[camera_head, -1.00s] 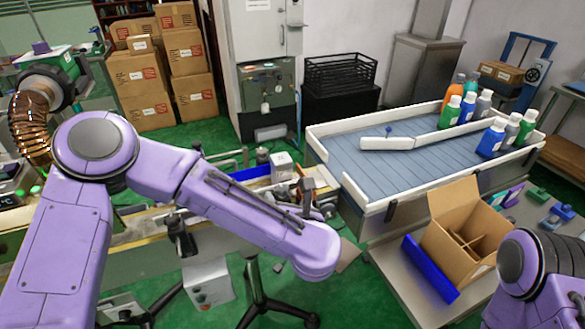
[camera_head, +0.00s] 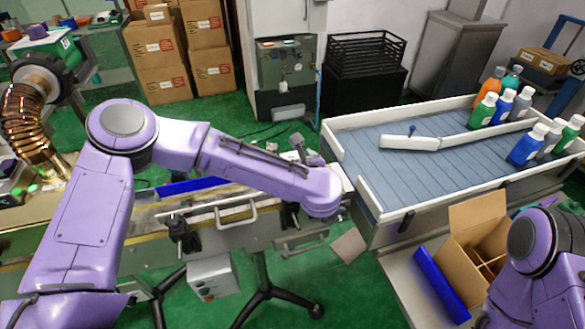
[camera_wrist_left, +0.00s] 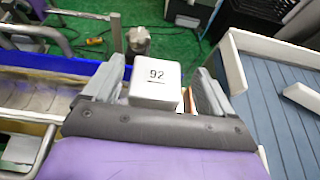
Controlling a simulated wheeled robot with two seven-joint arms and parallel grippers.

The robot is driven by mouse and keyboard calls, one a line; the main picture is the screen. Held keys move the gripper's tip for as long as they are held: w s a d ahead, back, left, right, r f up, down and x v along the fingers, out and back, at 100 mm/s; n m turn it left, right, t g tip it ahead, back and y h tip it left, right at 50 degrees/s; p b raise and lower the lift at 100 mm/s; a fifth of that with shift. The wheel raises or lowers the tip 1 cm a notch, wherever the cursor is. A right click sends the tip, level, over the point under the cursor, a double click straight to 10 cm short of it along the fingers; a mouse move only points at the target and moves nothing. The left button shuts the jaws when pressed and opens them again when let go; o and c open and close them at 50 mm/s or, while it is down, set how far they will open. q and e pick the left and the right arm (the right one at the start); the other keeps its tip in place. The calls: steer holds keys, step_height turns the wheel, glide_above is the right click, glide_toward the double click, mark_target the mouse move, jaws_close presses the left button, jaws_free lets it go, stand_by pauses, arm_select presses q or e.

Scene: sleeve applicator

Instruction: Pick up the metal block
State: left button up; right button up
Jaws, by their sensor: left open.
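The metal block (camera_wrist_left: 155,84) is a pale grey block marked 92, seen in the left wrist view. It sits between the two grey fingers of my open left gripper (camera_wrist_left: 158,74). A narrow gap shows on its right side; whether the left finger touches it I cannot tell. The block's lower part is hidden by the gripper's dark body. In the head view my purple left forearm reaches across the conveyor and hides most of the gripper and block. My right arm shows at the lower right, but its gripper is out of view.
A blue-grey conveyor (camera_head: 400,165) with white rails lies to the right, with several bottles (camera_head: 525,145) at its far end. An open cardboard box (camera_head: 478,215) stands below it. A blue strip (camera_wrist_left: 50,62) runs left of the block. Stacked cartons (camera_head: 165,85) stand behind.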

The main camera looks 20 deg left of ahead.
arm_select(q)
steer(key=x, duration=0.2)
steer(key=shift+w+a, duration=0.2)
steer(key=shift+a, duration=0.05)
steer(key=shift+a+f, duration=0.1)
steer(key=shift+a, duration=0.05)
steer(key=shift+s, duration=0.15)
steer(key=shift+c, duration=1.2)
steer(key=c, duration=1)
steer(key=shift+c, duration=0.8)
